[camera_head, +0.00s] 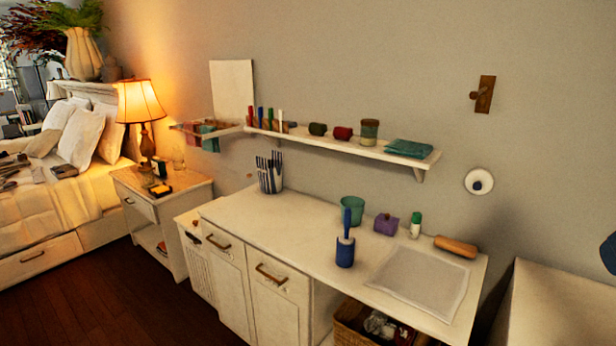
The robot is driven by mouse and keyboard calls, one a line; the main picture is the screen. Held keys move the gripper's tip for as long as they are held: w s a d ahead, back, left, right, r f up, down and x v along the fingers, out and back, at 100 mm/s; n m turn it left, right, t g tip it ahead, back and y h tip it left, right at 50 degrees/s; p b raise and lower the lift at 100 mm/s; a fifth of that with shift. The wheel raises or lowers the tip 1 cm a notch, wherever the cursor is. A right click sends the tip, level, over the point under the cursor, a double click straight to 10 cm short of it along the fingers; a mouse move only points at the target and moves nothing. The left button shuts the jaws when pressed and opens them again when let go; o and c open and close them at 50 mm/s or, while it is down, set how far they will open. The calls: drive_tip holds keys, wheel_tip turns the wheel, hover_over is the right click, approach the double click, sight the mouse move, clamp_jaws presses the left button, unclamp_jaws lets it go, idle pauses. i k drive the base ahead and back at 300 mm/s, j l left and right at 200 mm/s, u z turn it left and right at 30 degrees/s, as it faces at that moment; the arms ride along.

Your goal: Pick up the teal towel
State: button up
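A folded teal towel (408,148) lies flat near the right end of the white wall shelf (345,146), above the counter. Teal and reddish cloths (208,136) hang at a rack left of the shelf. My gripper is not in view.
The white counter (300,222) below holds a striped utensil cup (269,175), a green cup (352,210), a blue brush in its holder (345,250), a purple box (386,224) and a rolling pin (456,246). A wooden wall hook (483,94) is right of the shelf. Dark floor (100,290) is clear at left.

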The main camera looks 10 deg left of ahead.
sight(212, 145)
drive_tip(key=i+j+z, duration=0.1)
drive_tip(key=j, duration=0.4)
drive_tip(key=i+j, duration=0.15)
drive_tip(key=j, duration=0.35)
drive_tip(key=i+j+z, duration=0.15)
drive_tip(key=j, duration=0.35)
drive_tip(key=i+j, duration=0.1)
drive_tip(key=j, duration=0.4)
drive_tip(key=i+j+z, duration=0.15)
drive_tip(key=j, duration=0.4)
drive_tip(key=i+j+z, duration=0.1)
drive_tip(key=j, duration=0.5)
drive_tip(key=i+j+z, duration=0.1)
drive_tip(key=j, duration=0.55)
drive_tip(key=i+j+z, duration=0.1)
drive_tip(key=j, duration=0.55)
drive_tip(key=i+j+z, duration=0.1)
drive_tip(key=j, duration=0.55)
drive_tip(key=i+j, duration=0.15)
drive_tip(key=j, duration=0.2)
drive_tip(key=i+j, duration=0.15)
drive_tip(key=j, duration=0.15)
drive_tip(key=i+j+z, duration=0.1)
drive_tip(key=j, duration=0.25)
drive_tip(key=i+j, duration=0.2)
drive_tip(key=j, duration=0.15)
drive_tip(key=i+j+z, duration=0.1)
drive_tip(key=j, duration=0.25)
